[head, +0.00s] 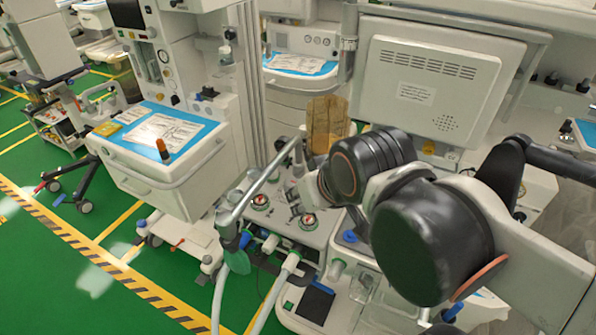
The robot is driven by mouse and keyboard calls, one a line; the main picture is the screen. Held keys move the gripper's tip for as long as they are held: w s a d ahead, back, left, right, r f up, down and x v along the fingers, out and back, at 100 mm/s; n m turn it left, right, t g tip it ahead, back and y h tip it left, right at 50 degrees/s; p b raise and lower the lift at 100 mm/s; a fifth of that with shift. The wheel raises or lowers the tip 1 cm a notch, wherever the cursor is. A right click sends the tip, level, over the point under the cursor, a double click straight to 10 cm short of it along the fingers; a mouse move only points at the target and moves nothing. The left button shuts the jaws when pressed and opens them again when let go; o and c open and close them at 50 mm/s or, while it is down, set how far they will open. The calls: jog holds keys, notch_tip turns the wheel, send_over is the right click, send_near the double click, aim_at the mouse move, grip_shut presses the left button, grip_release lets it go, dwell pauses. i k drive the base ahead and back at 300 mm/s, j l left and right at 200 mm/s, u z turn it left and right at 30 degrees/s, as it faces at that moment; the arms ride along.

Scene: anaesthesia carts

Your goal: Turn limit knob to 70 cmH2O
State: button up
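The limit knob cannot be picked out for sure; it may be among the small fittings on the light grey breathing-circuit block (286,233) in the middle of the head view. Two round red-and-white gauges, a left one (260,201) and a right one (308,221), sit on top of this block. My arm (432,240) reaches in from the right, with large black joints. Its far end is over the right side of the block and covers part of it. My gripper's fingers cannot be made out clearly there, and no knob setting is readable.
A grey monitor back (425,88) stands behind my arm. A cart with a blue-topped drawer (165,190) stands left. Green floor (40,275) is clear at lower left.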

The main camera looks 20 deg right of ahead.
aim_at(289, 183)
jog(key=i+j+z, duration=0.1)
jog(key=z, duration=0.35)
jog(key=j+z, duration=0.25)
jog(key=z, duration=0.2)
jog(key=j+z, duration=0.2)
jog(key=z, duration=0.2)
jog(key=j+z, duration=0.2)
jog(key=z, duration=0.25)
jog(key=j+z, duration=0.15)
jog(key=j, duration=0.3)
jog(key=k+j+z, duration=0.1)
jog(key=j, duration=0.3)
jog(key=k+j+z, duration=0.15)
jog(key=j, duration=0.3)
jog(key=k+j+z, duration=0.1)
jog(key=j, duration=0.3)
jog(key=k+j+z, duration=0.15)
jog(key=j, duration=0.3)
jog(key=k+u, duration=0.1)
